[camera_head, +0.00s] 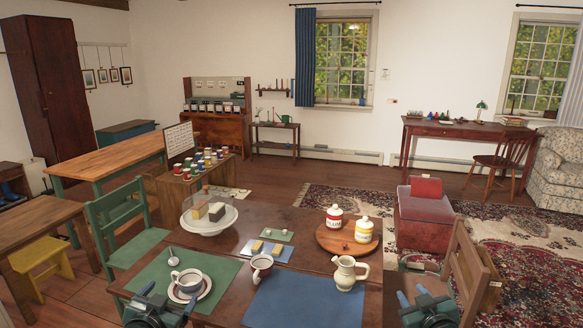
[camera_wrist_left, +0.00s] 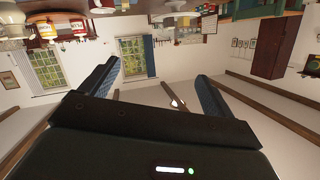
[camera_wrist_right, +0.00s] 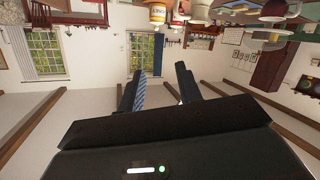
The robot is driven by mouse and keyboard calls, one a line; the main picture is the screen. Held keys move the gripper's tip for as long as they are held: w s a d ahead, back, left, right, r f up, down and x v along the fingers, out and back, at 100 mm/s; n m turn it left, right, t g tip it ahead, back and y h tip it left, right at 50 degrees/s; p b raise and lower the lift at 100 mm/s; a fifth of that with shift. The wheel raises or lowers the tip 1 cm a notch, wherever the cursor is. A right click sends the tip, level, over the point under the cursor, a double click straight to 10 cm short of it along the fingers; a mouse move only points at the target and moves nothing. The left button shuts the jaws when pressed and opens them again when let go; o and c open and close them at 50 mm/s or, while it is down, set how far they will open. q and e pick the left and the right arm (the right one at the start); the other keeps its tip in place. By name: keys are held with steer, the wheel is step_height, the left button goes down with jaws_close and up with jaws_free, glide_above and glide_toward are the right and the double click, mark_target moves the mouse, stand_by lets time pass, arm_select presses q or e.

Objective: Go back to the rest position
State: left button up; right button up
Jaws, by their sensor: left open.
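My left gripper (camera_head: 160,299) is low at the left front of the dining table in the head view. In the left wrist view its fingers (camera_wrist_left: 160,76) are wide apart, with nothing between them. My right gripper (camera_head: 412,294) is low at the right front, beside the table's right edge. In the right wrist view its fingers (camera_wrist_right: 160,76) are apart with a narrower gap, and nothing shows between them. Both wrist views show the room upside down. Neither gripper touches anything that I can see.
The dining table (camera_head: 220,308) carries a cup on a saucer (camera_head: 188,285), a mug (camera_head: 261,267), a pitcher (camera_head: 348,273), a glass dome (camera_head: 208,214) and two canisters (camera_head: 335,217) on a round board. A green chair (camera_head: 120,220) stands left, a wooden chair (camera_head: 470,270) right.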

arm_select(q)
steer(key=s+d+f+g+h, duration=0.1)
steer(key=s+d+f, duration=0.3)
steer(key=s, duration=0.6)
steer(key=s+d+f+g+h, duration=0.1)
steer(key=s+d+f, duration=0.3)
steer(key=s, duration=0.6)
steer(key=s+d+f+g+h, duration=0.1)
steer(key=s+d+f, duration=0.4)
steer(key=s, duration=0.5)
steer(key=shift+s+d+n+g, duration=0.3)
steer(key=shift+s+d+g, duration=0.15)
steer(key=shift+g, duration=0.35)
arm_select(e)
steer(key=s+a+f+g+y, duration=0.1)
steer(key=s+a+f, duration=0.3)
steer(key=s, duration=0.6)
steer(key=s+a+f+g+y, duration=0.1)
steer(key=s+a+f, duration=0.3)
steer(key=s, duration=0.6)
steer(key=s+a+f+g+y, duration=0.1)
steer(key=s+a+f, duration=0.4)
steer(key=s, duration=0.5)
steer(key=shift+s+a+m+g, duration=0.3)
steer(key=shift+s+a+g, duration=0.15)
steer(key=shift+g, duration=0.35)
